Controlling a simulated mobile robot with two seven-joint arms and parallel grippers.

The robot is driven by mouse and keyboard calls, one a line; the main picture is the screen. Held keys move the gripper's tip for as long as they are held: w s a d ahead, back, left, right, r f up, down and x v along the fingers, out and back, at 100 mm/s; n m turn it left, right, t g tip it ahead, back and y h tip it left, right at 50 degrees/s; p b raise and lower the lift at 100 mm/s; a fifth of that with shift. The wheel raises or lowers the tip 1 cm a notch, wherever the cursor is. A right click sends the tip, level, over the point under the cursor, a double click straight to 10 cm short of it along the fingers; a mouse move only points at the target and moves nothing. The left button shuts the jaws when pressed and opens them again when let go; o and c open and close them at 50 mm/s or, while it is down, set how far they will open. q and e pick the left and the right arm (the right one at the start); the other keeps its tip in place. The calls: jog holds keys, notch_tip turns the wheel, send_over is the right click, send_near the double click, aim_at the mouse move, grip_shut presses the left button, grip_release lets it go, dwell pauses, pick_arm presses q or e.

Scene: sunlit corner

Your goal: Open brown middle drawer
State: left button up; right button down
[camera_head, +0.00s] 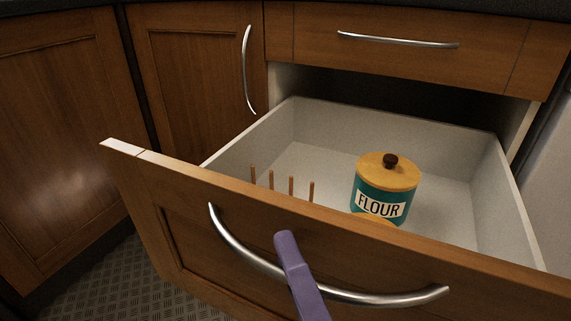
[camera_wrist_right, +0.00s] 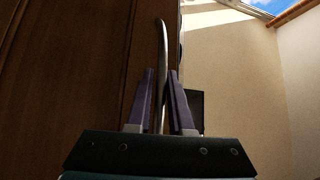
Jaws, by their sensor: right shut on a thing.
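The brown middle drawer (camera_head: 170,190) is pulled far out, and its white interior shows in the head view. Its curved silver handle (camera_head: 385,298) runs across the drawer front. My right gripper (camera_head: 290,245) is at the handle, left of its middle, with one purple finger showing in front of it. In the right wrist view, the two purple fingers (camera_wrist_right: 160,95) are shut on the handle (camera_wrist_right: 161,45), which stands between them. My left gripper is in neither view.
Inside the drawer stand a teal flour canister (camera_head: 380,190) with a wooden lid and several thin wooden pegs (camera_head: 291,186). A shut top drawer (camera_head: 400,62) is above. A shut cupboard door (camera_head: 195,90) is at the left. Patterned floor (camera_head: 105,285) shows at lower left.

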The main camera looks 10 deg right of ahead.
jog(key=shift+s+a, duration=0.45)
jog(key=shift+s, duration=0.2)
jog(key=shift+s+a, duration=0.45)
jog(key=shift+s, duration=0.15)
jog(key=c, duration=1.1)
grip_release()
jog(key=v, duration=1)
jog(key=shift+p, duration=0.35)
